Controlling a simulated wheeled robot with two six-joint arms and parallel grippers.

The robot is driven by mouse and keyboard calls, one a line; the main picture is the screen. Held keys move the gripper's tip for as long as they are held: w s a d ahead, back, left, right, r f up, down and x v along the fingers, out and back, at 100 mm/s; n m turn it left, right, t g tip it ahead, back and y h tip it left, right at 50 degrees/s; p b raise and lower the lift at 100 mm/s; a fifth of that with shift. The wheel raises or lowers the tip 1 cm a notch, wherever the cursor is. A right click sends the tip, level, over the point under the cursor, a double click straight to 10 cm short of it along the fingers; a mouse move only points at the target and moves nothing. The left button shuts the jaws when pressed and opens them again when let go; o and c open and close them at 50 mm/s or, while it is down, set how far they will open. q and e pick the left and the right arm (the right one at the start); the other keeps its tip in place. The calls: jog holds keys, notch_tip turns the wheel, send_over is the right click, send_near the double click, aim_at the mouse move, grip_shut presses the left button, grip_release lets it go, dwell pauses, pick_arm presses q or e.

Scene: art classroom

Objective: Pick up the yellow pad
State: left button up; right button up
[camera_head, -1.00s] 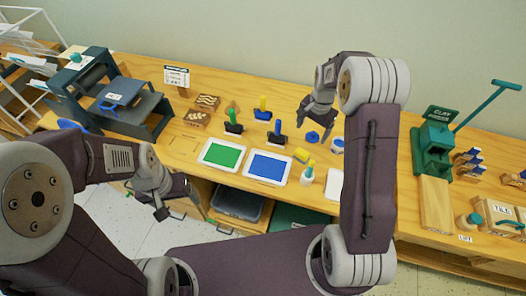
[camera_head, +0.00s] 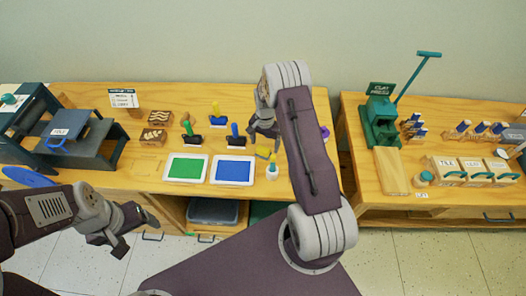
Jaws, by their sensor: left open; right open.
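The small yellow pad (camera_head: 262,152) lies on the wooden table, right of the tray with the blue surface (camera_head: 233,170). My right gripper (camera_head: 263,134) points down just behind and above the pad, open, with nothing seen between its fingers. It appears apart from the pad, though the exact height gap is hard to tell. My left gripper (camera_head: 131,232) is open and empty, out in front of the table at the lower left, far from the pad.
A tray with a green surface (camera_head: 185,168) and several rollers, such as a blue-handled one (camera_head: 236,136), are to the left. A gap separates the clay press (camera_head: 380,122) table.

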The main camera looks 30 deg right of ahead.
aim_at(264, 147)
notch_tip(264, 147, down, 3)
jog(key=shift+a+r, duration=0.1)
jog(key=shift+w+f, duration=0.1)
jog(key=shift+f, duration=0.35)
jog(key=c, duration=1.5)
notch_tip(264, 147, up, 4)
jog(key=shift+r+b, duration=0.15)
jog(key=shift+b, duration=0.2)
jog(key=s+d+r, duration=0.1)
jog(key=s+r, duration=0.1)
jog(key=s, duration=0.1)
jog(key=s+d+r+b, duration=0.1)
jog(key=s+d+r, duration=0.1)
jog(key=s, duration=0.2)
jog(key=s+d+r, duration=0.2)
jog(key=s, duration=0.1)
jog(key=shift+s+d+r, duration=0.15)
jog(key=shift+s+r, duration=0.1)
jog(key=shift+r, duration=0.15)
